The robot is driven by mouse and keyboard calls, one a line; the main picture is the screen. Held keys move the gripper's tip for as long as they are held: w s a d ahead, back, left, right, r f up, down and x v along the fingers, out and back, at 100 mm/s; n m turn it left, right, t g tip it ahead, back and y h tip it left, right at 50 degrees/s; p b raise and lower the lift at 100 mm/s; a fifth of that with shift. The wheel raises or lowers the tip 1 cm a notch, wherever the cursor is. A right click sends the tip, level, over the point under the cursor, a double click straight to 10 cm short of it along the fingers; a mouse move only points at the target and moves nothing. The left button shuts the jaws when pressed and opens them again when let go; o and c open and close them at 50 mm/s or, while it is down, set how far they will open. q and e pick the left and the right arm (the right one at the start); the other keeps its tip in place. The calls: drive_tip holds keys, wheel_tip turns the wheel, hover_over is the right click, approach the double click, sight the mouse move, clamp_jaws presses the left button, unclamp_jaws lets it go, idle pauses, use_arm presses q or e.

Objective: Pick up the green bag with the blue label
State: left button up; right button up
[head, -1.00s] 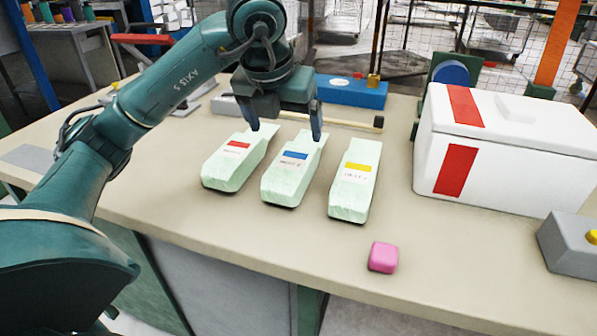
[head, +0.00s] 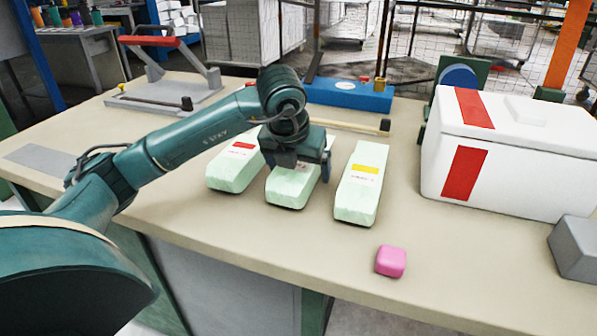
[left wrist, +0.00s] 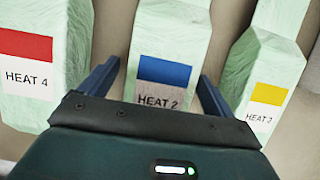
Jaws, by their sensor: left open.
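Three pale green bags lie side by side on the bench. In the left wrist view the middle bag (left wrist: 172,40) has a blue label (left wrist: 163,72) reading HEAT 2. In the head view my arm covers its upper part, and its near end (head: 291,188) shows. My left gripper (head: 300,175) is lowered over this bag. In the left wrist view its open fingers (left wrist: 155,85) stand one on each side of the blue-labelled bag. The red-labelled bag (head: 232,172) lies to the left and the yellow-labelled bag (head: 356,195) to the right. My right gripper is out of view.
A pink block (head: 391,261) sits near the front edge. A white box with red stripes (head: 520,165) stands at the right, beside a grey box (head: 578,248). A blue case (head: 350,94) and a rod lie behind the bags. The left front bench is clear.

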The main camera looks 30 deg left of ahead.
use_arm(q)
drive_tip(key=c, duration=1.1)
